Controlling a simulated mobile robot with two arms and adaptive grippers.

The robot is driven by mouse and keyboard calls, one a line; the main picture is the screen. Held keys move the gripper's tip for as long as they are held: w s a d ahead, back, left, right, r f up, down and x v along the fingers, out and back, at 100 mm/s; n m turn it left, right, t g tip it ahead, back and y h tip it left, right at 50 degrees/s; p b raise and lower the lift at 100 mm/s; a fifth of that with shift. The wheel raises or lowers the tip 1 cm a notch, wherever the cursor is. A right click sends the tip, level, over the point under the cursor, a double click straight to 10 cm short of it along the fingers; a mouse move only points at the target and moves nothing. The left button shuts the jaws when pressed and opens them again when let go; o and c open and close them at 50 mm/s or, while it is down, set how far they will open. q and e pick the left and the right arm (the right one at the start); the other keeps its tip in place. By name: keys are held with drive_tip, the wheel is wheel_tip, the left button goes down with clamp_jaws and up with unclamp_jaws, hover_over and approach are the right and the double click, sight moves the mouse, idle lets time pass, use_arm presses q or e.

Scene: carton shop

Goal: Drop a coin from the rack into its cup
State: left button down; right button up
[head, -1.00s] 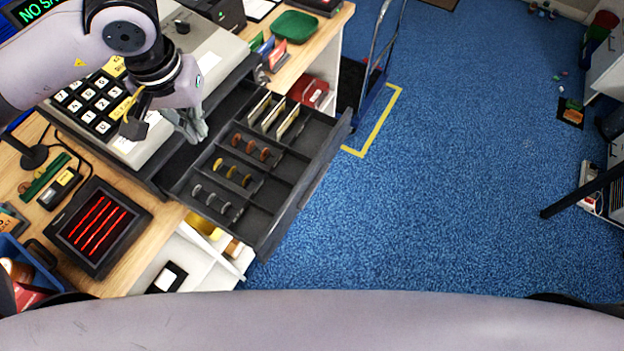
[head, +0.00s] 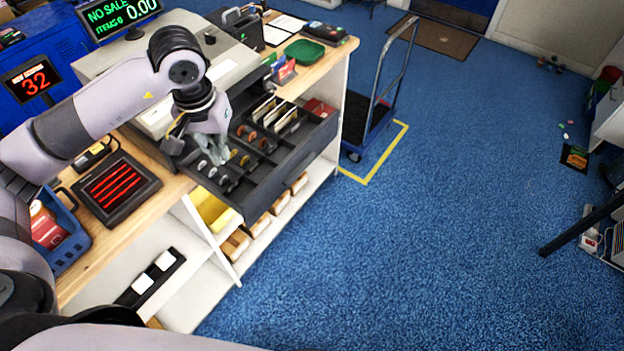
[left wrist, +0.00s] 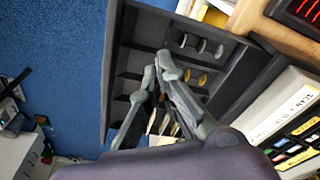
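The dark open cash drawer (head: 292,160) holds rows of upright coins in slots: silver coins (head: 218,178) nearest, then gold coins (head: 244,160), then copper coins (head: 256,139). Empty dark compartments lie beside the rows, toward the drawer front. My left gripper (head: 221,158) is over the drawer by the silver and gold rows. In the left wrist view its fingertips (left wrist: 157,68) converge, with no coin visible between them. Silver coins (left wrist: 203,46) and gold coins (left wrist: 202,80) stand right of the tips; the fingers hide part of the drawer. My right gripper is out of view.
Banknotes (head: 275,112) stand in the drawer's far part. A red-lit pad (head: 117,188) and a blue basket (head: 65,238) sit on the counter left. Shelves (head: 200,265) lie below.

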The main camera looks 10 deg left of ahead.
use_arm(q)
drive_tip(key=f+b, duration=0.1)
drive_tip(key=f, duration=0.2)
drive_tip(key=f+b, duration=0.1)
drive_tip(key=f, duration=0.2)
drive_tip(key=shift+w+a, duration=0.15)
drive_tip(key=shift+w, duration=0.05)
drive_tip(key=c, duration=2)
unclamp_jaws()
drive_tip(key=shift+c, duration=0.2)
drive_tip(key=shift+o, duration=1.6)
wheel_tip(320, 180, up, 12)
drive_tip(key=s, duration=0.1)
drive_tip(key=shift+s, duration=0.2)
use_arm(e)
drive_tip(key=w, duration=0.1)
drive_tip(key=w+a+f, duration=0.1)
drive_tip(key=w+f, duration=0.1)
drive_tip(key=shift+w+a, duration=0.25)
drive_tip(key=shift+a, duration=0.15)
